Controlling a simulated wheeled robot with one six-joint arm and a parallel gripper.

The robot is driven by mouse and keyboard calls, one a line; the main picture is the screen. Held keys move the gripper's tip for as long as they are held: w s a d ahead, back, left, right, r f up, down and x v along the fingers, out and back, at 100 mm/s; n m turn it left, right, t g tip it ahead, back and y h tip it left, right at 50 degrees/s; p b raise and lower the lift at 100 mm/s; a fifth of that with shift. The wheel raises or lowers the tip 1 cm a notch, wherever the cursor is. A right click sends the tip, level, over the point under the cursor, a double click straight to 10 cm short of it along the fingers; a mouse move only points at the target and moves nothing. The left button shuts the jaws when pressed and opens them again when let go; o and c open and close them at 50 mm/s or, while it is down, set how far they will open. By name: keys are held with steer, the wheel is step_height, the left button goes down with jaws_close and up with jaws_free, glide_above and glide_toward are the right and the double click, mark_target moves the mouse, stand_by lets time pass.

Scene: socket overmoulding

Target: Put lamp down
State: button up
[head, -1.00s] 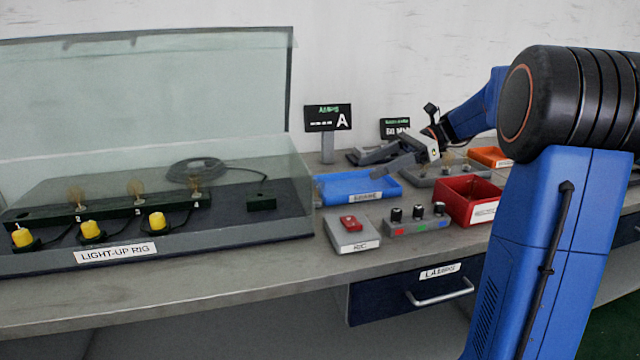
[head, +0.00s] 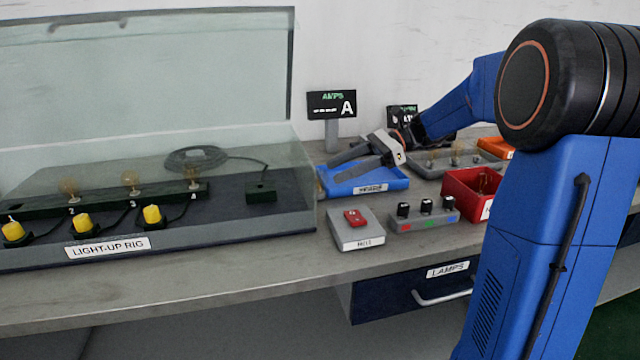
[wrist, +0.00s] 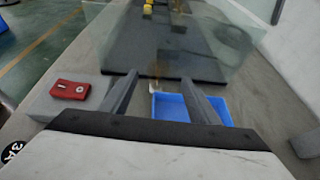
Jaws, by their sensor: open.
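My gripper (head: 352,164) is open above the blue tray (head: 397,184) on the bench. Its two fingers show in the wrist view (wrist: 160,80), spread apart. A lamp with a brownish, blurred bulb and pale base (wrist: 155,72) shows between the fingers in the wrist view, at the near end of the blue tray (wrist: 220,108). I cannot tell whether it touches the tray. The head view does not show this lamp; the fingers and tray wall cover that spot.
The clear-covered light-up rig (head: 110,246) with three bulbs stands left. A grey box with a red top (head: 356,218), a knob panel (head: 425,217) and a red bin (head: 460,190) stand in front and right. An amps display (head: 332,104) stands behind.

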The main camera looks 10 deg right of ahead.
mark_target(320, 179)
steer(key=shift+x, duration=3.2)
steer(key=shift+s, duration=0.2)
steer(key=c, duration=1.2)
step_height(320, 179, up, 18)
